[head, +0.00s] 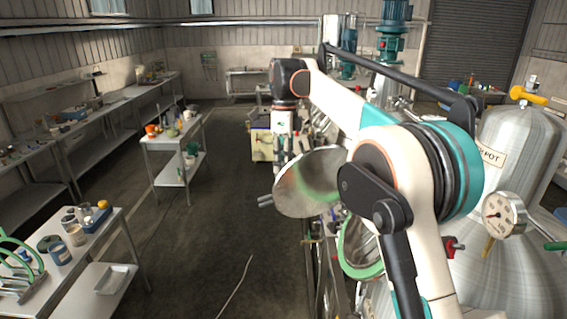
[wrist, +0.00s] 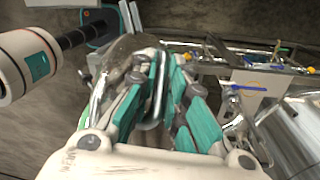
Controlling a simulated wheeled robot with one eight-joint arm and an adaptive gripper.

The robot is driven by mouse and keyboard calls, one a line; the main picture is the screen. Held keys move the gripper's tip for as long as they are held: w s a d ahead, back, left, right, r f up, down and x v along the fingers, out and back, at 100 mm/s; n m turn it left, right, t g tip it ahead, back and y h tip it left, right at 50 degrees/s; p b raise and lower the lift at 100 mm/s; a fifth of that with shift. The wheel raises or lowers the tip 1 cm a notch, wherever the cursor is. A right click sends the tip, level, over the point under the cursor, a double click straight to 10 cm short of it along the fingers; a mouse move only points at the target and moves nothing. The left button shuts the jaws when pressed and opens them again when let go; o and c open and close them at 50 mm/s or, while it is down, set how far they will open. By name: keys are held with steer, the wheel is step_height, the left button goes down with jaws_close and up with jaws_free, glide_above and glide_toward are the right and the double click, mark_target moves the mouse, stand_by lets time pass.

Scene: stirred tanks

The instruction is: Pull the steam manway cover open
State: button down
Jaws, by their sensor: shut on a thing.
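The steam manway cover (head: 308,183) is a round shiny metal disc standing swung out from the tank side, over the aisle. A round opening with a green rim (head: 361,247) shows below and right of it, partly hidden by my arm. In the head view my gripper is at the cover's far upper side, its fingertips hidden. In the wrist view my gripper (wrist: 158,100) has its teal-padded fingers closed around a metal bar handle (wrist: 151,122). The curved grey surface (wrist: 122,52) beyond the fingers seems to be part of the cover.
A large steel pot with a pressure gauge (head: 503,214) stands at the right. A small table with jars (head: 110,235) is at the front left, and a white cart (head: 178,144) stands behind it. The floor (head: 205,240) between is clear except for a thin cable.

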steer(key=shift+w+m+g+p, duration=0.3)
steer(key=shift+w+m+p, duration=0.4)
steer(key=shift+w, duration=0.8)
steer(key=c, duration=1.9)
jaws_free()
steer(key=shift+c, duration=0.2)
steer(key=shift+w+d+f, duration=0.1)
steer(key=shift+w+f, duration=0.05)
steer(key=shift+w, duration=0.05)
steer(key=shift+s, duration=0.15)
